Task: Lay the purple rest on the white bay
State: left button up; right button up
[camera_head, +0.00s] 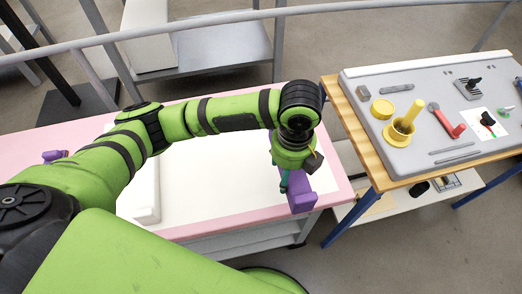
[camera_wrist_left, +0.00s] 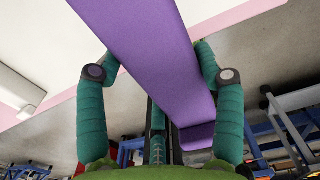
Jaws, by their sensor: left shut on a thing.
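The purple rest (camera_head: 299,194) is a long purple bar with a stepped end, at the right end of the pink-edged table in the head view. My left gripper (camera_head: 284,184) is shut on it. In the left wrist view the purple rest (camera_wrist_left: 150,50) runs between the two teal fingers of my left gripper (camera_wrist_left: 160,65), its end toward me. The white bay (camera_head: 220,180) appears to be the flat white area inside the pink border, partly hidden by my arm. The rest overlaps its right side; I cannot tell whether it touches. My right gripper is not in view.
Another purple piece (camera_head: 54,156) lies at the table's left end. A raised white block (camera_head: 147,195) stands on the white area. A wooden-edged workbench (camera_head: 365,135) with a grey tool board is close on the right. A grey rail (camera_head: 190,27) crosses behind.

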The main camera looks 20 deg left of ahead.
pick_arm(q)
send_over(269, 169)
jog(key=f, duration=0.4)
jog(key=shift+s+d+f+p, duration=0.15)
jog(key=shift+s+d+p, duration=0.2)
jog(key=shift+p, duration=0.05)
jog(key=shift+w+a+f, duration=0.3)
jog(key=shift+a+f, duration=0.05)
jog(key=shift+f, duration=0.05)
notch_tip(269, 169, down, 3)
jog(key=shift+f+p, duration=0.15)
jog(key=shift+p, duration=0.25)
jog(key=shift+f, duration=0.3)
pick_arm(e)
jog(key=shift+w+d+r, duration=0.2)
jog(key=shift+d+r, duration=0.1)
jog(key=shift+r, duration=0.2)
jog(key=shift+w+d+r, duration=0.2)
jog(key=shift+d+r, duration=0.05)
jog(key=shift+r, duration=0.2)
pick_arm(q)
jog(key=shift+f, duration=0.1)
jog(key=o, duration=1.2)
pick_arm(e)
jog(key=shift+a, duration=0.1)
